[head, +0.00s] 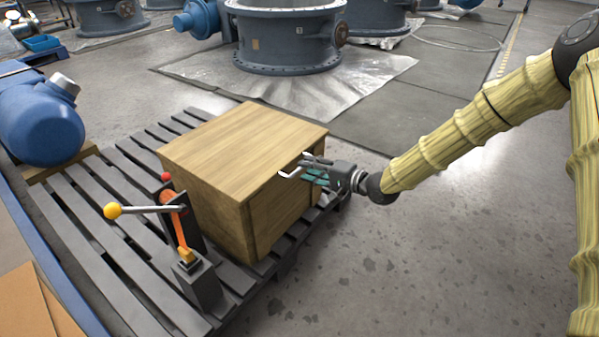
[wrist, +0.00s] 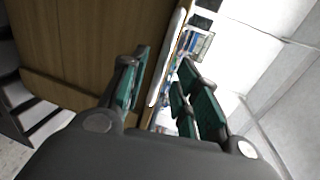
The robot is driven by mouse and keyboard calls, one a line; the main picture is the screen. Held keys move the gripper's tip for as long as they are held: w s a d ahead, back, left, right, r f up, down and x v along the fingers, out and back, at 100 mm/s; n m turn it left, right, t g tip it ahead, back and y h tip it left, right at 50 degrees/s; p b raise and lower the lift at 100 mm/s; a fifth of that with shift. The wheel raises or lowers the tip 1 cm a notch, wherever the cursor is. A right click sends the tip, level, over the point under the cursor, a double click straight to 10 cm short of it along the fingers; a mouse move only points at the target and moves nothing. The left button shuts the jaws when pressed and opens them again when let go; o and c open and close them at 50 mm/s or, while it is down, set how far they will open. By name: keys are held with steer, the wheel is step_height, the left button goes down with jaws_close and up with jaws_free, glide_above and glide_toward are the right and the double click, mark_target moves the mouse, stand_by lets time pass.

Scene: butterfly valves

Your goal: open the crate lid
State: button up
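The wooden crate (head: 250,165) sits on a dark slatted pallet with its flat lid (head: 240,140) down. A pale metal handle (head: 291,175) shows at the lid's right edge, partly hidden by my gripper. My gripper (head: 312,170) is at that edge, reaching in from the right. In the wrist view, my gripper's green-padded fingers (wrist: 162,88) stand apart. The white handle bar (wrist: 168,55) runs between them, along the edge of a brown wooden face (wrist: 85,45). I see a gap beside the bar; whether either finger touches it, I cannot tell.
An orange lever stand with a yellow-knobbed bar (head: 145,209) stands on the pallet (head: 105,240), in front-left of the crate. A blue motor (head: 40,120) lies at the left. Large grey valve bodies (head: 290,40) stand behind. The floor right of the crate (head: 400,270) is clear.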

steer(key=shift+b+x, duration=0.5)
steer(key=shift+x, duration=1.2)
steer(key=shift+c, duration=0.3)
jaws_close()
steer(key=shift+a, duration=0.1)
